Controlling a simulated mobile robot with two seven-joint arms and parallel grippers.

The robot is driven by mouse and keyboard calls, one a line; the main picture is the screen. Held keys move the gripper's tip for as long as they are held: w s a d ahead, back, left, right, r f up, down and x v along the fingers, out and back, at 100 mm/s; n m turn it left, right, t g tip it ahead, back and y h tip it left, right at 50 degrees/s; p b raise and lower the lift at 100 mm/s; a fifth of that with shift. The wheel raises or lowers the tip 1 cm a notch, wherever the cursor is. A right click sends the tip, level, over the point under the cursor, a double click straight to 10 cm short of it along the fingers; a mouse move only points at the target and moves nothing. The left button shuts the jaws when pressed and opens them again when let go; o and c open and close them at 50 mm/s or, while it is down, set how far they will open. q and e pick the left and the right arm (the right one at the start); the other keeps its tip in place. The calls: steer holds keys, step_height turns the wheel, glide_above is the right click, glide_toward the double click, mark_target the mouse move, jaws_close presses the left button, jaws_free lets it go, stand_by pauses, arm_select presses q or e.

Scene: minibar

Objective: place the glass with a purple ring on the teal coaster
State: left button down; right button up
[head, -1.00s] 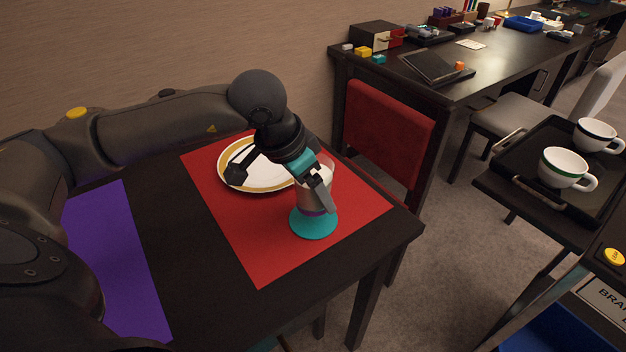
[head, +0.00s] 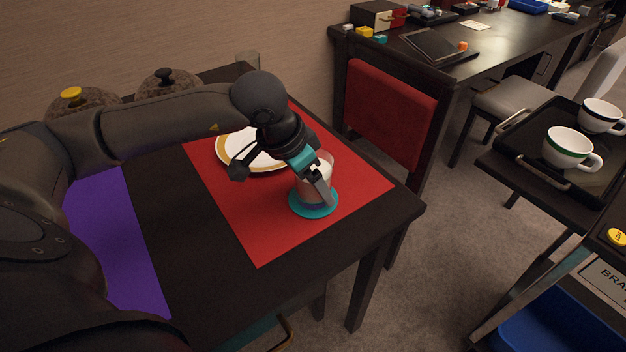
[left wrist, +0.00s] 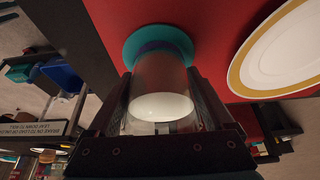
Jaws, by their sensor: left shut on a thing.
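The clear glass with a purple ring (head: 304,187) is upright over the teal coaster (head: 327,211), with something white inside. In the left wrist view the glass (left wrist: 160,78) covers much of the coaster (left wrist: 140,37). Its base looks to be on the coaster or very close above it; I cannot tell if they touch. My left gripper (head: 319,187) is shut around the glass's side, with one finger on each side in the left wrist view (left wrist: 163,100). The coaster lies on a red placemat (head: 262,235). My right gripper is not in view.
A gold-rimmed white plate (head: 232,158) lies behind the glass on the red mat. A purple mat (head: 110,245) lies at the left of the dark table (head: 190,240). A red-backed chair (head: 390,115) stands behind. A tray (head: 515,150) with two cups is at the right.

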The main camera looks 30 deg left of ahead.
arm_select(q)
jaws_free()
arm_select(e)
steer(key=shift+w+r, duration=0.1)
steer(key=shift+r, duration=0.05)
arm_select(q)
steer(key=shift+r, duration=0.15)
steer(key=p+v, duration=0.3)
steer(key=v, duration=0.9)
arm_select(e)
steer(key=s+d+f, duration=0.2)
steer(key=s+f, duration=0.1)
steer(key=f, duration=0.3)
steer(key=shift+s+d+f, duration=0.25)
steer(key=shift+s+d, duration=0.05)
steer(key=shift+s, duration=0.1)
arm_select(q)
steer(key=shift+s, duration=0.1)
